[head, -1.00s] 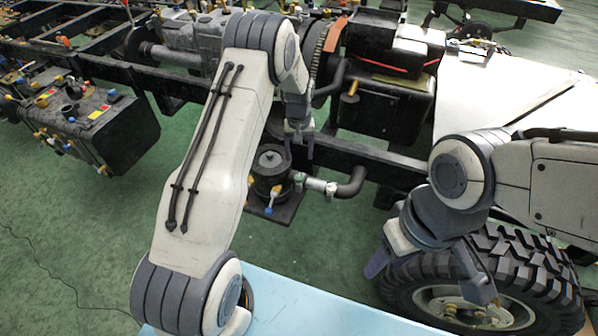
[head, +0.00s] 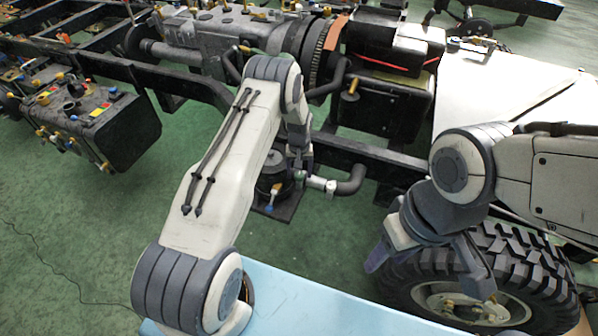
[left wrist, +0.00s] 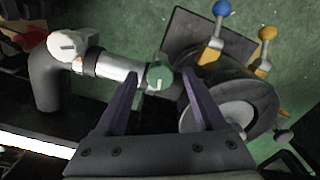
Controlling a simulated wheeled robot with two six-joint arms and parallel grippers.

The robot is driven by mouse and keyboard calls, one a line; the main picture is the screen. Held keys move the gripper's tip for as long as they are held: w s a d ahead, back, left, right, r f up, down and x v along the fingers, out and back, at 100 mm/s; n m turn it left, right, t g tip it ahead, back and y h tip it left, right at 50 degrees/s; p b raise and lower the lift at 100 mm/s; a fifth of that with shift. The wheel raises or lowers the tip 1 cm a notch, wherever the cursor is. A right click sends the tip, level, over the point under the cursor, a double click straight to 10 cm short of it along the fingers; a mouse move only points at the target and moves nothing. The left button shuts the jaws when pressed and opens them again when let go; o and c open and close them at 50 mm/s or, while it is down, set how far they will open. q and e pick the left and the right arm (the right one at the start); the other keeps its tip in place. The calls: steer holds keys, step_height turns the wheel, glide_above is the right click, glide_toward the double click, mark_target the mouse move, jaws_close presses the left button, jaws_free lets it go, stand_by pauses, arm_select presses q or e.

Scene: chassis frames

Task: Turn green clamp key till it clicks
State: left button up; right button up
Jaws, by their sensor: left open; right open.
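The green clamp key (left wrist: 160,77) sits on a metal pipe coupling (left wrist: 118,68) beside a dark round canister (left wrist: 215,70). In the left wrist view my left gripper (left wrist: 162,82) is open, with one finger to each side of the key in the picture; I cannot tell whether either touches it. In the head view my left gripper (head: 299,163) is over the coupling's left end beside the canister (head: 272,176), and its fingers largely hide the key. My right gripper (head: 432,277) is open and empty, in front of the tyre.
A black hose (head: 352,182) runs right from the coupling. The dark chassis rail (head: 365,155) passes just behind. Blue (left wrist: 222,8) and yellow (left wrist: 267,33) knobbed fittings stand by the canister. A big tyre (head: 520,265) is at the right, and a light blue surface (head: 310,305) in front.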

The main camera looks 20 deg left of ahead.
arm_select(q)
jaws_close()
steer(key=shift+f+m+b, duration=0.1)
steer(key=shift+m+b, duration=0.7)
steer(key=shift+m, duration=0.3)
steer(key=m+b, duration=0.1)
steer(key=m, duration=0.1)
steer(key=shift+m, duration=0.3)
steer(key=m+b, duration=0.1)
steer(key=m, duration=0.2)
steer(key=shift+m+b, duration=0.3)
steer(key=shift+b, duration=0.1)
steer(key=shift+m+b, duration=0.45)
steer(key=shift+m, duration=1.15)
